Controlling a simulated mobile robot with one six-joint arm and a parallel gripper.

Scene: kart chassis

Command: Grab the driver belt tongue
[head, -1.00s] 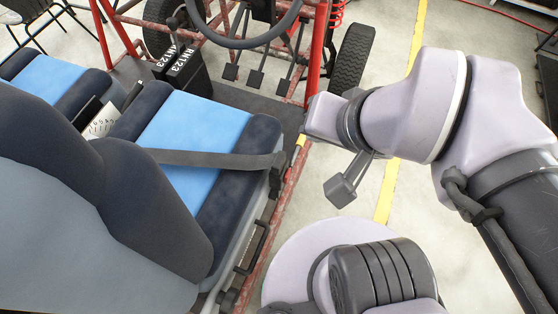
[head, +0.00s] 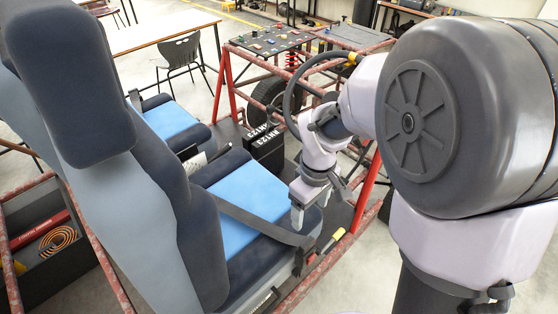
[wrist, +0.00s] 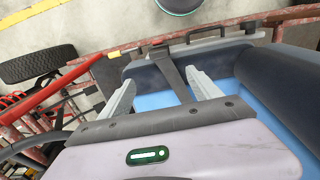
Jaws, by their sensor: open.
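The driver seat (head: 237,225) is dark blue with a light blue centre, and the dark grey driver belt (head: 262,226) lies across its cushion. In the wrist view the belt (wrist: 177,80) runs between my two fingers from a dark end fitting (wrist: 158,50) at the seat's edge. I cannot make out a distinct tongue; it may be that fitting or hidden. My gripper (head: 297,218) points down over the front outer part of the cushion, close to the belt. In the wrist view my gripper (wrist: 163,79) has its fingers spread, one each side of the belt, not closed on it.
A yellow and red lever (head: 331,240) stands just outside the seat by the red frame rail (head: 320,268). A second seat (head: 170,118) lies to the left.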

